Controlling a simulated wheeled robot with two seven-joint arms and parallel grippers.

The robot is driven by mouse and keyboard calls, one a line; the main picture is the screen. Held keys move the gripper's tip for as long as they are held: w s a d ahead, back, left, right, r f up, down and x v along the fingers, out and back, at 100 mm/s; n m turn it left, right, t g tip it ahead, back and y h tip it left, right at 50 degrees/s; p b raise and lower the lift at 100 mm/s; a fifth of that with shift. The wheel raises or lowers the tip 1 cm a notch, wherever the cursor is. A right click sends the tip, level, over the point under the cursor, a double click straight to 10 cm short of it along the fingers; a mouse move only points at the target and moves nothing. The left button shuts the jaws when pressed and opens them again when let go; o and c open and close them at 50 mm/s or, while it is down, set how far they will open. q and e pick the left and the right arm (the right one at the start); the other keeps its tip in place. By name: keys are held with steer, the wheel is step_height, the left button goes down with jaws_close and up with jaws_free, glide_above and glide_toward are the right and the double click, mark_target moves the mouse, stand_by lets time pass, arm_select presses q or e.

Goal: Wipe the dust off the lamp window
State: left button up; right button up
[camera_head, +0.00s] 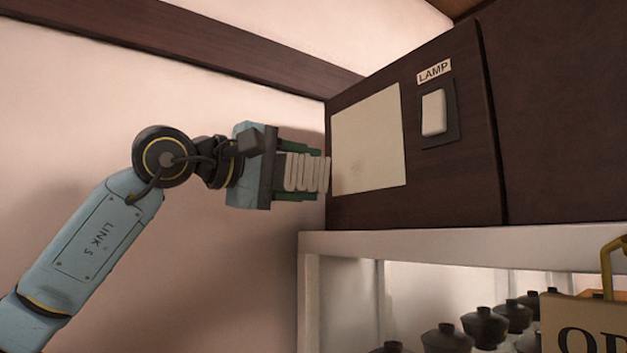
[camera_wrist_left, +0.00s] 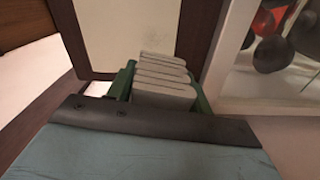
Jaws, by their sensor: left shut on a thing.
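The lamp window (camera_head: 372,143) is a cream panel on the front of a dark wooden cabinet. A faint brownish patch shows near its lower left. My left gripper (camera_head: 308,173) is shut on a pale, ridged, folded cloth (camera_head: 300,172). The cloth's far end is at the window's left edge in the head view; I cannot tell whether it touches. In the left wrist view the cloth (camera_wrist_left: 162,82) sits between the green fingers, with the window (camera_wrist_left: 130,30) just beyond it. My right gripper is not in view.
A white switch (camera_head: 434,112) under a LAMP label (camera_head: 434,71) is right of the window. Below the cabinet (camera_head: 420,205), a white shelf (camera_head: 450,245) holds several dark lidded bowls (camera_head: 485,326). A sign (camera_head: 585,325) hangs at the lower right.

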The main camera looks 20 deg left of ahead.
mark_target(280, 169)
arm_select(q)
steer(key=shift+s+a, duration=0.15)
steer(key=shift+s, duration=0.05)
steer(key=shift+b+v, duration=0.45)
steer(key=shift+v, duration=0.95)
